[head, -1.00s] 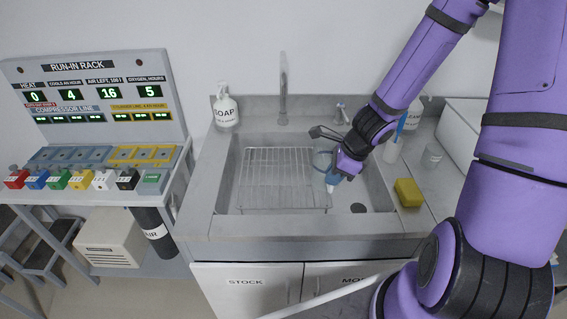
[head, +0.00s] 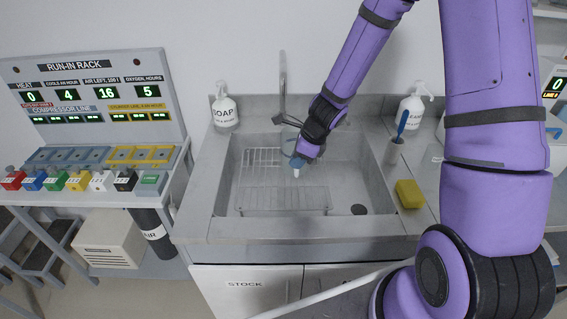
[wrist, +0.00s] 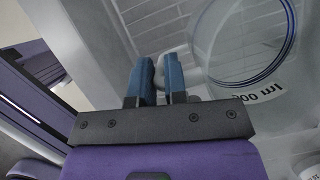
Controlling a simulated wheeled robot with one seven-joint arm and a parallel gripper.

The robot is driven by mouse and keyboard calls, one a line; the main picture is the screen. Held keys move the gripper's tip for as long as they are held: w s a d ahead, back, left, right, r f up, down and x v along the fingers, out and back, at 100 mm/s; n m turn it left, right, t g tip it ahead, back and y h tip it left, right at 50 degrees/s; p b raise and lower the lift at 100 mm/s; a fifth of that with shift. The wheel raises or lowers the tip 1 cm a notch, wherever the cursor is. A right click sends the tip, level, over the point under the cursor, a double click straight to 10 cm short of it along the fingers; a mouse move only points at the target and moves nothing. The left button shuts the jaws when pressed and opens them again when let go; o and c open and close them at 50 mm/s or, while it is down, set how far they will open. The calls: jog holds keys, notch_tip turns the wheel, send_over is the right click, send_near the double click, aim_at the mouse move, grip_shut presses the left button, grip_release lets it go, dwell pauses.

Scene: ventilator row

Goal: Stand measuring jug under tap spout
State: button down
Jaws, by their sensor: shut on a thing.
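The measuring jug (head: 289,138) is clear, with a blue rim and a white ml label in the wrist view (wrist: 262,93). My gripper (head: 297,166) is shut on the jug's handle, its blue fingers (wrist: 156,82) close together around a grey piece. The jug hangs over the sink, partly hidden behind my gripper in the head view. The tap (head: 283,88) rises at the back of the sink, and the jug is just in front of and below it. My wrist hides the spout's lower end.
A wire rack (head: 258,200) lies in the sink (head: 335,228), with the drain (head: 358,209) to its right. A soap bottle (head: 225,110) stands back left. A yellow sponge (head: 409,193), a cup with a blue brush (head: 395,150) and a cleaner bottle (head: 410,115) stand on the right.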

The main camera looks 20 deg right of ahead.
jog(key=w+a+f, duration=0.2)
jog(key=w+f, duration=0.2)
jog(key=shift+a, duration=0.4)
dwell(0.4)
jog(key=shift+f, duration=0.1)
jog(key=c, duration=1.1)
grip_release()
jog(key=shift+c, duration=0.2)
